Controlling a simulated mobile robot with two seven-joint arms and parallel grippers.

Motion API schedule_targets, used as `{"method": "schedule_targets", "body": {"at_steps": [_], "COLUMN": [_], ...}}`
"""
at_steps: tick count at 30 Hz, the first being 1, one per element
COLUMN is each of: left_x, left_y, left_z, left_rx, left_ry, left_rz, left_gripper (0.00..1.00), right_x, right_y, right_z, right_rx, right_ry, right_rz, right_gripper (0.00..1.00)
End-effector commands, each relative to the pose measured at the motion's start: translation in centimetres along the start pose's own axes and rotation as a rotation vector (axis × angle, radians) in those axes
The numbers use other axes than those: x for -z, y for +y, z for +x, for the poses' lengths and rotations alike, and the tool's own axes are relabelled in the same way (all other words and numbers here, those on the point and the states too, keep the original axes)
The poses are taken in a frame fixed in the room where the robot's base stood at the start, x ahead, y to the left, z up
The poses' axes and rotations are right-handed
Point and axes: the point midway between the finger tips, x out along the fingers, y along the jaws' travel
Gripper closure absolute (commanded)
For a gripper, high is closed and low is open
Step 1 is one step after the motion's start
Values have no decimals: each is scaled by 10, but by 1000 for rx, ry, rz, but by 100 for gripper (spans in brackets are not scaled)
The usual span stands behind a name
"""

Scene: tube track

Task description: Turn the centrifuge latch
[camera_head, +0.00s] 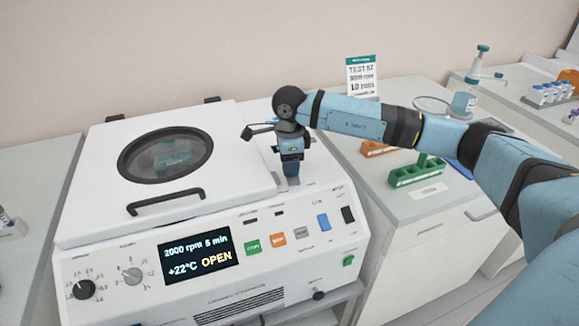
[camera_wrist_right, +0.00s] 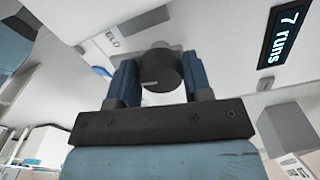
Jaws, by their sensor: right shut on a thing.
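The white centrifuge (camera_head: 110,282) stands in the middle left of the head view. Its lid (camera_head: 100,205), with a round dark-rimmed window and a black handle (camera_head: 166,202), lies over the top. Its screen (camera_head: 195,255) reads "2000 rpm 5 min", "+22°C" and "OPEN". My right gripper (camera_head: 291,180) points down onto the top panel, right of the lid. In the right wrist view its two blue fingers are shut on a round dark knob, the latch (camera_wrist_right: 162,72), which has a light mark on its face. In the head view the gripper hides the latch. My left gripper is out of view.
A small display (camera_wrist_right: 283,38) in the wrist view reads "7 runs". A green tube rack (camera_head: 415,176) and an orange rack (camera_head: 376,149) stand on the bench to the right, under my right arm. A sign (camera_head: 361,76) reads "TEST 57", with smaller lines below.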

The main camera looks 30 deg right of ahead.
Motion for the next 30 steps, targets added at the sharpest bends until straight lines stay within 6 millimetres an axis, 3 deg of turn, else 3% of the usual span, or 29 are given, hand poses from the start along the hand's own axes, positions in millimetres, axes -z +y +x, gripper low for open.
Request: {"method": "schedule_targets", "body": {"at_steps": [12,29,30], "left_x": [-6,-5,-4], "left_y": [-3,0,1], "left_z": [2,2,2], "left_rx": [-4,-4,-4], "left_ry": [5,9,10], "left_rz": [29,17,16], "left_gripper": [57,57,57], "right_x": [0,0,0], "right_y": [0,0,0], "right_z": [-1,-2,-2], "right_rx": [3,3,3], "right_ry": [-3,-2,-2], "right_rz": [-190,-217,-217], "right_gripper": [78,78,48]}}
